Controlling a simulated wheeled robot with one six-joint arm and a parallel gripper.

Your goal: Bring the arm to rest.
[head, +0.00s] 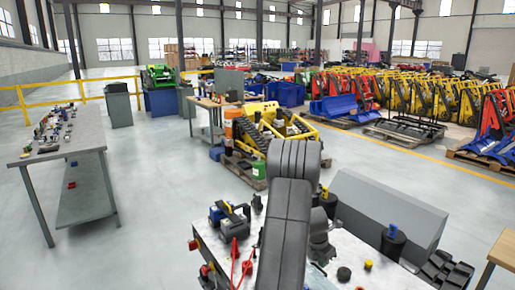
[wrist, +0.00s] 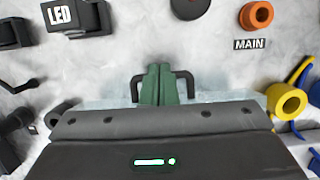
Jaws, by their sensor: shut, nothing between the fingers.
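My gripper (wrist: 157,72) shows in the wrist view as two green fingers pressed together, shut with nothing between them. It points at a pale, scuffed worktop (wrist: 210,60); the gap to it is hard to judge. A dark bracket-like shape shows around the fingers, and I cannot tell what it belongs to. In the head view my grey arm rises over the workbench (head: 345,272) in front, and my gripper is not seen there.
In the wrist view a black block marked LED (wrist: 88,17), an orange ring (wrist: 257,15), a MAIN label (wrist: 249,44) and a yellow ring (wrist: 286,101) surround my gripper. In the head view a blue-black device (head: 230,220) stands left of my arm and a grey box (head: 390,205) right.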

